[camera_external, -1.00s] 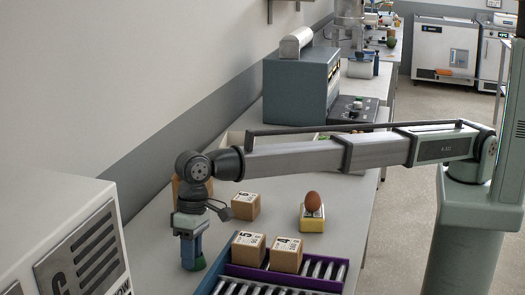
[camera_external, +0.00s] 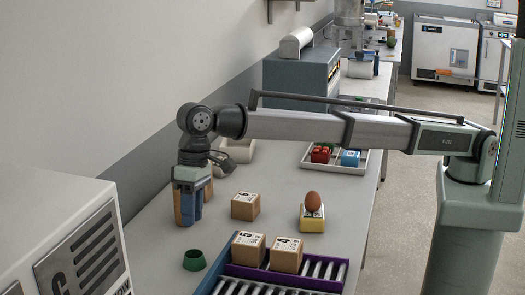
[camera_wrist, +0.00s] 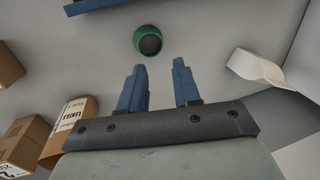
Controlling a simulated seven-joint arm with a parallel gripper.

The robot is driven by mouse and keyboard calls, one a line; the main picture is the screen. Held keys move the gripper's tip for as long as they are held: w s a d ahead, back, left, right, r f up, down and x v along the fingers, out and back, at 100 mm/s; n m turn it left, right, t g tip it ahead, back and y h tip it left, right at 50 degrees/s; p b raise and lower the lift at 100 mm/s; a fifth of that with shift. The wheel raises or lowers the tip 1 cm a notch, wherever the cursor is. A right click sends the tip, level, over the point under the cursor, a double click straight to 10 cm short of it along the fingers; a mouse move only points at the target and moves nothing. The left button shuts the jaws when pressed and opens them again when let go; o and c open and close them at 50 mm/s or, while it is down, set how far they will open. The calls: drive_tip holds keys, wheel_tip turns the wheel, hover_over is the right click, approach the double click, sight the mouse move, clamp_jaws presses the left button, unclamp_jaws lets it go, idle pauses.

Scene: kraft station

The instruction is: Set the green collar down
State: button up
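The green collar (camera_external: 194,260) stands by itself on the grey table, left of the roller tray. In the wrist view the collar (camera_wrist: 148,40) shows its dark opening, beyond my fingertips and apart from them. My gripper (camera_external: 188,222) is above and behind the collar in the outside view. In the wrist view my gripper (camera_wrist: 159,70) has its two blue fingers spread with nothing between them.
A purple-edged roller tray (camera_external: 284,279) holds two cardboard boxes (camera_external: 249,248). Another box (camera_external: 245,206) and an egg on a yellow stand (camera_external: 312,219) are to the right of my gripper. A pale curved object (camera_wrist: 256,67) lies at right in the wrist view.

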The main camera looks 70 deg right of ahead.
drive_tip(key=shift+v, duration=0.9)
